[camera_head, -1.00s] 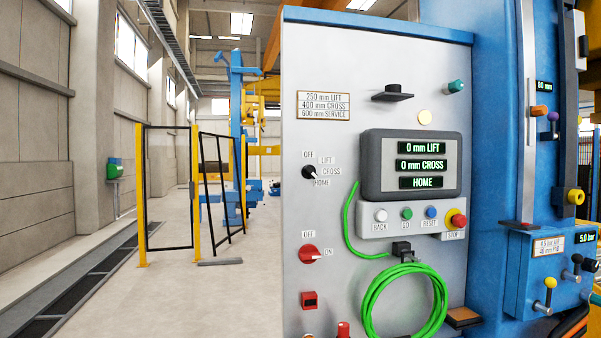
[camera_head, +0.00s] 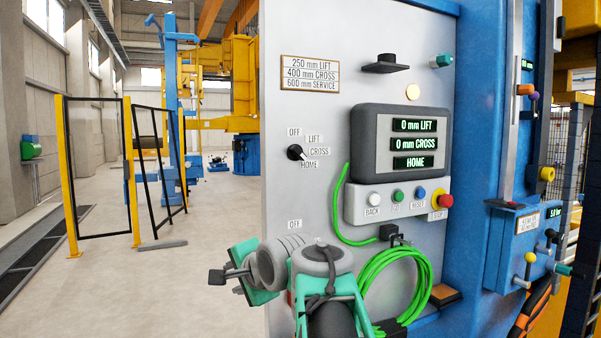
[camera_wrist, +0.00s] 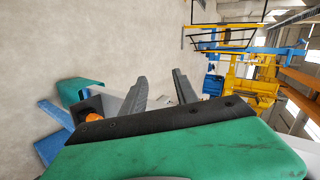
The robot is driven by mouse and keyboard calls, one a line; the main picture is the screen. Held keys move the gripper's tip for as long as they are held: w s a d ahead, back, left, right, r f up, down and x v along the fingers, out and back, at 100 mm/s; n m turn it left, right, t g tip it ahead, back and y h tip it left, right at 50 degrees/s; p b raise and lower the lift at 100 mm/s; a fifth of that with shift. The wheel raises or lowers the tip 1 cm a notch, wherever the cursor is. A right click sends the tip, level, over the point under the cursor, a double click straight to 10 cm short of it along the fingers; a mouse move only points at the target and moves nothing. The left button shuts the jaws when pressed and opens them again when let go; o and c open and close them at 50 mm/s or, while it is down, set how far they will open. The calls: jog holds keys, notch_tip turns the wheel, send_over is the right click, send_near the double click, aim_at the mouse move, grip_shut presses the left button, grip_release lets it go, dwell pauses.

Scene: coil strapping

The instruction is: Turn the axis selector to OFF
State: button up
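The axis selector (camera_head: 295,152) is a small black knob with a white pointer on the grey control panel (camera_head: 300,210). OFF is at its upper left, then LIFT, CROSS and HOME run down its right side. The pointer is tilted down and right, toward HOME, and the lower display line also reads HOME. My gripper (camera_head: 225,280) is below and left of the selector, apart from it, off the panel's left edge. In the wrist view, its two dark fingers (camera_wrist: 158,84) are spread with nothing between them. The selector is not recognisable in the wrist view.
A display box (camera_head: 365,150) with buttons and a red stop button (camera_head: 443,201) is right of the selector. A green cable coil (camera_head: 400,295) hangs below. My arm hides the lower-left panel.

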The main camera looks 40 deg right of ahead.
jog(key=s+d+r+m+t+h, duration=0.1)
jog(key=d+r+m+t, duration=0.1)
jog(key=d+r+m, duration=0.35)
jog(key=s+d+r+m+t+h, duration=0.1)
jog(key=s+d+r+m+h, duration=0.1)
jog(key=d+r, duration=0.65)
jog(key=m+t+p, duration=0.1)
jog(key=m+t, duration=0.1)
jog(key=m, duration=0.3)
send_near(299, 153)
jog(key=w, duration=0.2)
jog(key=shift+h, duration=0.3)
jog(key=p+x, duration=0.1)
jog(key=x, duration=0.2)
jog(key=p+x, duration=0.1)
jog(key=x, duration=0.3)
jog(key=shift+w+d+f, duration=0.1)
jog(key=shift+w+d, duration=0.15)
jog(key=shift+d, duration=0.1)
jog(key=shift+c, duration=0.4)
grip_shut()
jog(key=shift+a, duration=0.1)
